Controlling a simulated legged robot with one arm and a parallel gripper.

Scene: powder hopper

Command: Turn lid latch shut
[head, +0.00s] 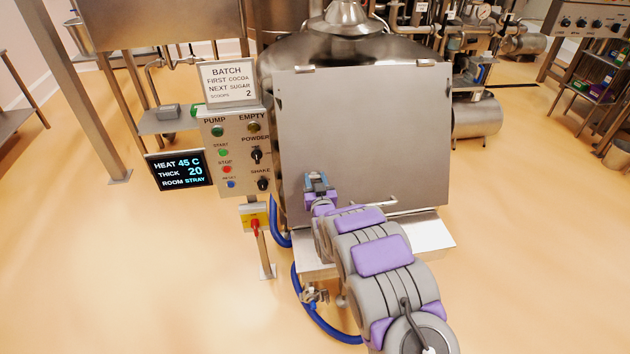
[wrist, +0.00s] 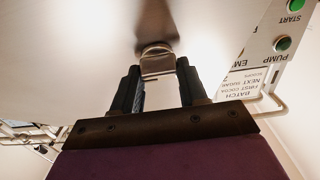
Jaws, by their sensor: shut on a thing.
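The grey metal lid (head: 365,125) is a large flat panel on the front of the hopper, lying closed against it as far as I can see. My gripper (head: 319,183) is at the lid's lower left part. In the wrist view my gripper (wrist: 158,75) has its two dark fingers on either side of the small metal lid latch (wrist: 157,58), shut on it. The latch has a rounded end against the lid face. In the head view my gripper hides the latch, so its angle is hard to tell.
A control panel (head: 235,155) with buttons and knobs stands left of the lid, below a batch sign (head: 228,82). A dark display (head: 180,170) is beside it. A pale bar handle (head: 378,203) is on the lid's lower edge. A blue hose (head: 318,318) runs below.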

